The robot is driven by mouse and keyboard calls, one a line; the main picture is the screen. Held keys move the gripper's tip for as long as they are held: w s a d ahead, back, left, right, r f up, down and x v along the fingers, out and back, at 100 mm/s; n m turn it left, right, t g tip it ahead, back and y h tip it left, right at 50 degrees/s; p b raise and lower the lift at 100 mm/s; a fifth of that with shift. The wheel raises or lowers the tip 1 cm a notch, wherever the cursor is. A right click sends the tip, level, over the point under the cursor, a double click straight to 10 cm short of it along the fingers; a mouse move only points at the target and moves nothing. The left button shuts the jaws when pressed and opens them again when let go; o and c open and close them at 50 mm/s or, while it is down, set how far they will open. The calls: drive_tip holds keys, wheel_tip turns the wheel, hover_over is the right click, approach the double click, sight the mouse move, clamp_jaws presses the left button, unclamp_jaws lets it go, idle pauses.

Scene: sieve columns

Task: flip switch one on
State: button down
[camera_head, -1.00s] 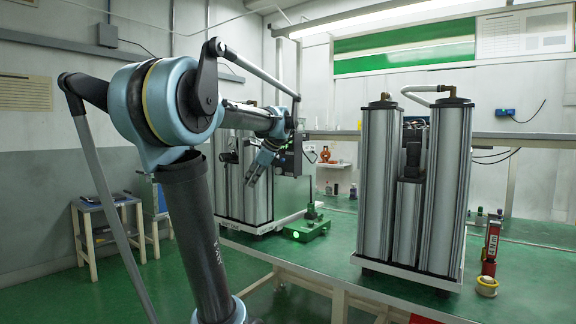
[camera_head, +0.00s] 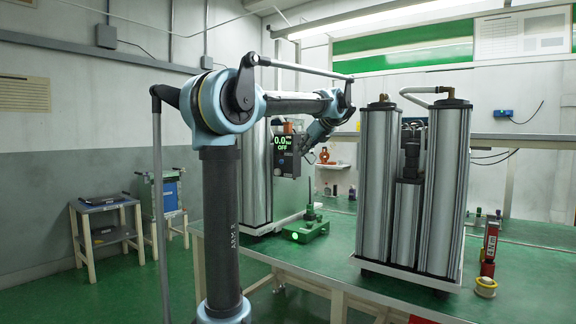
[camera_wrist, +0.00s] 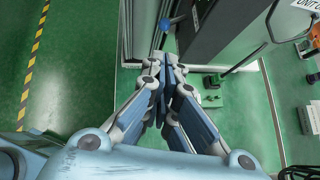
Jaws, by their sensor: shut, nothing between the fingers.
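A dark control box (camera_head: 286,155) is on the right side of the left column unit (camera_head: 257,190). Its lit display reads 0.0 and OFF. In the wrist view a dark box face (camera_wrist: 215,30) fills the top middle, and a lever with a blue ball knob (camera_wrist: 165,24) sticks out to its left. I cannot tell whether this lever is switch one. My gripper (camera_wrist: 168,62) is shut and empty. Its tips appear just below the knob in the picture, apart from it. In the head view my gripper (camera_head: 306,147) is just right of the control box, partly hidden.
A green stand (camera_head: 306,231) with a glowing light sits on the green bench below the box. A second column unit (camera_head: 408,190) stands to the right, with a red canister (camera_head: 490,245) beside it. A small side table (camera_head: 105,225) stands at the left.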

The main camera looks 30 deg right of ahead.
sight(282, 161)
drive_tip(key=x, duration=1)
